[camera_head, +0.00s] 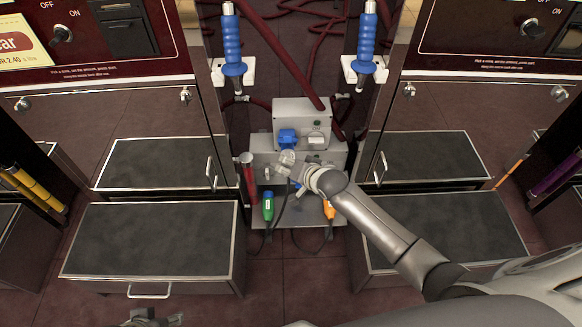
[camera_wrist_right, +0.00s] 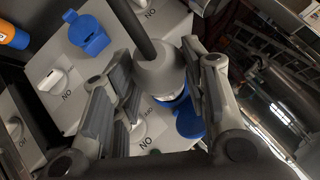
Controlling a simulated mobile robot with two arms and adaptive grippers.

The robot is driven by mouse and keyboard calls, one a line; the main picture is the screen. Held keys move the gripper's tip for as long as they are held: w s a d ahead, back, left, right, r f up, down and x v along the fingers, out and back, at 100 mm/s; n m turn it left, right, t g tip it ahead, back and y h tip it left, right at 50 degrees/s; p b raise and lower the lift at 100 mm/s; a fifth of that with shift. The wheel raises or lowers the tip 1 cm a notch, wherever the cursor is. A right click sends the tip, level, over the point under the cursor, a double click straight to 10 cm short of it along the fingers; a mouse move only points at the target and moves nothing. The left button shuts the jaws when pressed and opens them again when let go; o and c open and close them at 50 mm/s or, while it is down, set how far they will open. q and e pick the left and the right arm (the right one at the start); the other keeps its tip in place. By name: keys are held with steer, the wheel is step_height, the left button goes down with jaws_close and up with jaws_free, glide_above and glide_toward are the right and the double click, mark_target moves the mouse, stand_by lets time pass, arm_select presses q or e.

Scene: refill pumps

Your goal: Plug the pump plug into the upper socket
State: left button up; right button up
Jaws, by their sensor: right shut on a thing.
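My right gripper (camera_head: 286,158) is in front of the grey pump boxes, just below the blue upper socket (camera_head: 287,138). In the right wrist view, whose picture is turned nearly upside down, the gripper (camera_wrist_right: 155,95) is shut on a grey plug (camera_wrist_right: 158,72) with a thick dark cable. The plug's light collar points at a blue socket part (camera_wrist_right: 188,120), close behind it; I cannot tell whether they touch. Another blue socket with its lid (camera_wrist_right: 90,35) is farther off. My left gripper (camera_head: 150,318) shows only partly at the bottom edge.
A green plug (camera_head: 268,206) and an orange plug (camera_head: 328,208) hang at the lower shelf (camera_head: 300,216). A red cylinder (camera_head: 248,180) stands left of the boxes. Blue-handled nozzles (camera_head: 232,45) hang on both sides. Drawers (camera_head: 150,240) flank the narrow gap.

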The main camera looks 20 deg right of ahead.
arm_select(q)
steer(key=shift+f, duration=0.1)
arm_select(e)
steer(key=shift+r, duration=0.1)
steer(key=shift+p, duration=0.35)
arm_select(q)
steer(key=shift+x, duration=1.3)
steer(key=shift+d, duration=0.15)
arm_select(e)
steer(key=shift+p, duration=0.3)
arm_select(q)
steer(key=x, duration=0.2)
steer(key=shift+f, duration=0.3)
steer(key=shift+s+r, duration=0.1)
steer(key=shift+s, duration=0.15)
arm_select(e)
steer(key=shift+w, duration=0.3)
